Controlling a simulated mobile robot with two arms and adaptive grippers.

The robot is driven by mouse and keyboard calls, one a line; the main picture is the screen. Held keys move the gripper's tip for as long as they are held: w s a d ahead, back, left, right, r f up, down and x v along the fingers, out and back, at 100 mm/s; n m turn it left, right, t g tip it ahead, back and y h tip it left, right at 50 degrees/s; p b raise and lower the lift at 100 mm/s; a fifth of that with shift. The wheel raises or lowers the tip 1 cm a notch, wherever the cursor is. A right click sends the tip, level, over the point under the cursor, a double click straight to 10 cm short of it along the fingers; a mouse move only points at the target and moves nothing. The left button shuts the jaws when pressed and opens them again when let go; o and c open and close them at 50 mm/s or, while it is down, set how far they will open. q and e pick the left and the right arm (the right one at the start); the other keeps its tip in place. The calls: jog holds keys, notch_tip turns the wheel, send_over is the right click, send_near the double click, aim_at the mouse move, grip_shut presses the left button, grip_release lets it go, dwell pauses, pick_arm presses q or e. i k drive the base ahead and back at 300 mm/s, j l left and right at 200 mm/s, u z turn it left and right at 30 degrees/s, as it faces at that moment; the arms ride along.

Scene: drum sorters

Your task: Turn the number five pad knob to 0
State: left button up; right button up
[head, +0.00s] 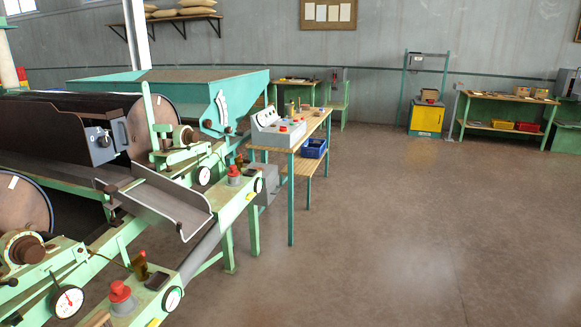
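Two green drum sorters stand at the left. The nearer one has a brown round knob on a cream dial (28,249) at the left edge. The farther one has a similar dial knob (185,136). A red-topped knob (121,292) sits on the nearer frame, and another red-topped knob (234,172) on the farther one. I cannot read any number that marks a number five pad, so I cannot tell which knob it is or its setting. Neither of my grippers shows.
White round gauges (68,301) are on the sorter frames. A sloping metal chute (170,203) sticks out between them. A green-legged table (297,140) with a control box (277,130) stands beyond. The floor (400,230) at the right is clear.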

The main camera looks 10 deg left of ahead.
aim_at(104, 140)
jog(key=i+j+u, duration=0.15)
jog(key=i+u, duration=0.8)
jog(key=i, duration=0.15)
jog(key=i+l+u, duration=0.25)
jog(key=i+u, duration=0.2)
jog(key=i+l+u, duration=0.45)
jog(key=i, duration=0.15)
